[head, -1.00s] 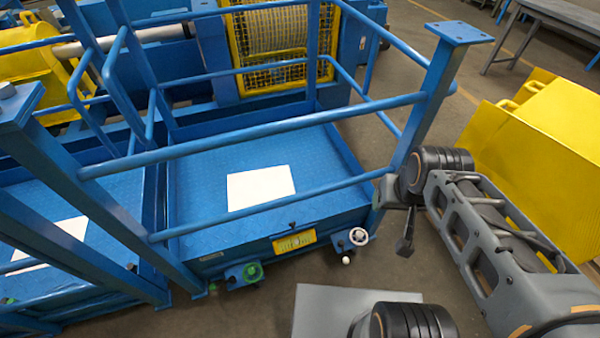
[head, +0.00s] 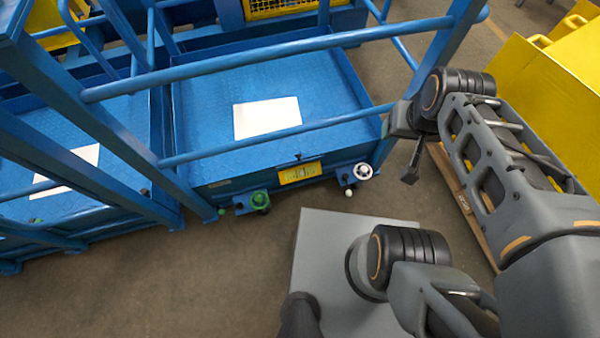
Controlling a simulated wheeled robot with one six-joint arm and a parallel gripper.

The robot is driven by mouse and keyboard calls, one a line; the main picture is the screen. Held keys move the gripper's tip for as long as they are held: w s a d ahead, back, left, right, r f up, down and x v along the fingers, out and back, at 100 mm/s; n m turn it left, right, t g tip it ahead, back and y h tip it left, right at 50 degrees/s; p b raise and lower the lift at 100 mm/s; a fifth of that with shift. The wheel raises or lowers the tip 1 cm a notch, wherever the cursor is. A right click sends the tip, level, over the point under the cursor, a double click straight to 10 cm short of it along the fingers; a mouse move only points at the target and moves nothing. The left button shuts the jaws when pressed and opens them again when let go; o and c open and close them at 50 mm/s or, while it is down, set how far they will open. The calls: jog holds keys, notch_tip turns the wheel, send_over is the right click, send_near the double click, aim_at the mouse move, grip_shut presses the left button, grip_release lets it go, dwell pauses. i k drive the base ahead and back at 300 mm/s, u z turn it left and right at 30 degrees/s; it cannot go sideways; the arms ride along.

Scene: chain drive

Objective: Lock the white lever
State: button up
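A small white wheel-shaped part (head: 363,171) sits on a blue bracket at the front right corner of the blue platform. A small white ball-like knob (head: 349,193) hangs just below and left of it. Which of these is the white lever's handle is too small to tell. My gripper (head: 409,174) is to the right of the white parts in the picture, apart from them and pointing down. Its fingers are small and dark, so their opening cannot be made out. Nothing shows held in it.
A green wheel-shaped part (head: 260,199) sits further left on the platform front, with a yellow label (head: 300,173) between. Blue railings (head: 290,60) cross above the platform (head: 220,95). A yellow bin (head: 535,90) and a wooden pallet (head: 462,200) stand right. Open floor lies front left.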

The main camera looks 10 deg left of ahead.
aim_at(344, 178)
jog(key=u, duration=1.7)
jog(key=k, duration=0.7)
jog(key=z, duration=1.1)
jog(key=i, duration=0.5)
